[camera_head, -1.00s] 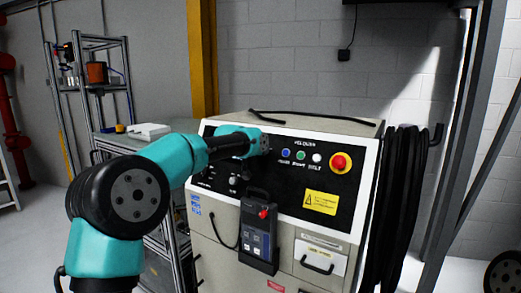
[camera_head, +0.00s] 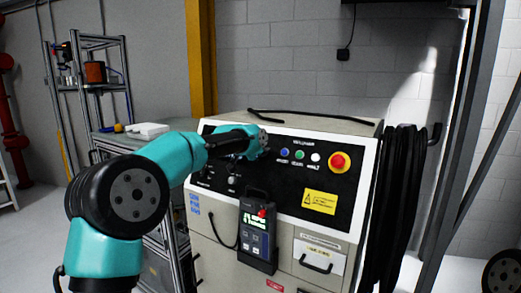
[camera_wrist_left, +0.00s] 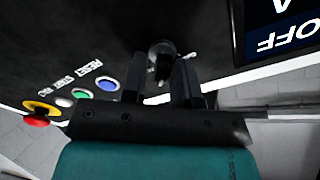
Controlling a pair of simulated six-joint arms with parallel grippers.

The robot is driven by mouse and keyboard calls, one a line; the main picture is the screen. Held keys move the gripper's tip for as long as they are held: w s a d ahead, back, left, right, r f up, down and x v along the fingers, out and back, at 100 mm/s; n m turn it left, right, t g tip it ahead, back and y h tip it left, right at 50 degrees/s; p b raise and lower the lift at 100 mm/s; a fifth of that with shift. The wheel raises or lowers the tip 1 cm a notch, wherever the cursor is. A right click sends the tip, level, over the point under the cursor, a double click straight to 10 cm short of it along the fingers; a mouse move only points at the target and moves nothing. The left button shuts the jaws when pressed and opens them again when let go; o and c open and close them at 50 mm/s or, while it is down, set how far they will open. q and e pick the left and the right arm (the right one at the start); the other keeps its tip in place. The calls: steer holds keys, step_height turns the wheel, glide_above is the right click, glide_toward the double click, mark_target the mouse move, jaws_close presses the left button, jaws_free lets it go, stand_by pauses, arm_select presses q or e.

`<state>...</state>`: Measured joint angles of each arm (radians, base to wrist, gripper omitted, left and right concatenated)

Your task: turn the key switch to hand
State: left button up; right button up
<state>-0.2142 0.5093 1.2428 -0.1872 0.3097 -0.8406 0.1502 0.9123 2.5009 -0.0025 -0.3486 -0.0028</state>
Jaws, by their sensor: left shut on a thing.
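The key switch (camera_wrist_left: 161,49) is a round metal lock on the black panel in the left wrist view, with a dark key in it. My left gripper (camera_wrist_left: 178,68) is shut on the key, its dark fingers close against the panel. In the head view my left gripper (camera_head: 263,146) is at the panel's upper left. The wrist and gripper hide the key switch there, and I cannot read the key's exact angle. My right gripper is not in view.
Blue, green and white buttons (camera_head: 300,155) and a red emergency stop (camera_head: 339,162) on yellow sit right of my gripper. A handheld pendant (camera_head: 257,234) hangs on the cabinet front. A lit display (camera_wrist_left: 285,25) reads OFF, upside down in the wrist view. Black cables (camera_head: 398,190) hang at right.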

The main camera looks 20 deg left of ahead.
arm_select(q)
steer(key=shift+m, duration=0.6)
steer(key=o, duration=0.6)
steer(key=shift+o, duration=0.2)
steer(key=shift+s, duration=0.15)
steer(key=v, duration=1.7)
steer(key=shift+r, duration=0.2)
